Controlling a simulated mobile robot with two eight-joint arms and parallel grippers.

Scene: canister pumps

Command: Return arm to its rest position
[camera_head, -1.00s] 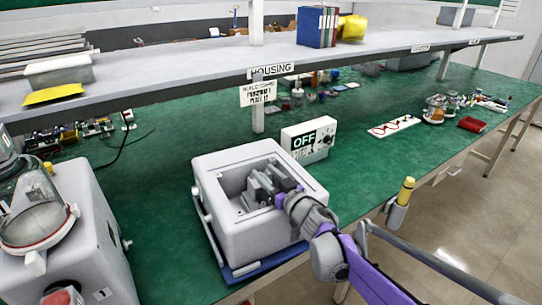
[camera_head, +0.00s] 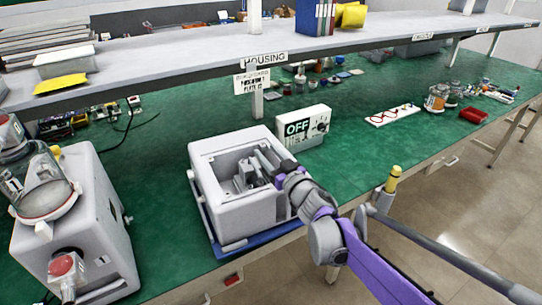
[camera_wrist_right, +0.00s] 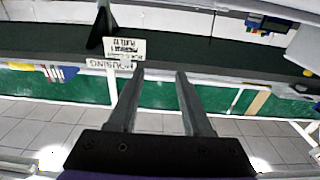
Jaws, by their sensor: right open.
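My right gripper (camera_head: 247,172) is in front of the open-topped white housing (camera_head: 247,221) in the head view, over its square opening. Its two fingers are apart with nothing between them, as the right wrist view also shows (camera_wrist_right: 160,72). Whether the fingertips reach below the housing's rim is hard to tell. My purple and grey right arm comes in from the lower right. My left gripper is not in view.
A white box with an OFF sign (camera_head: 304,127) stands behind the housing. A large grey machine with a glass bowl (camera_head: 72,225) stands at left. The shelf (camera_head: 180,55) hangs above the bench.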

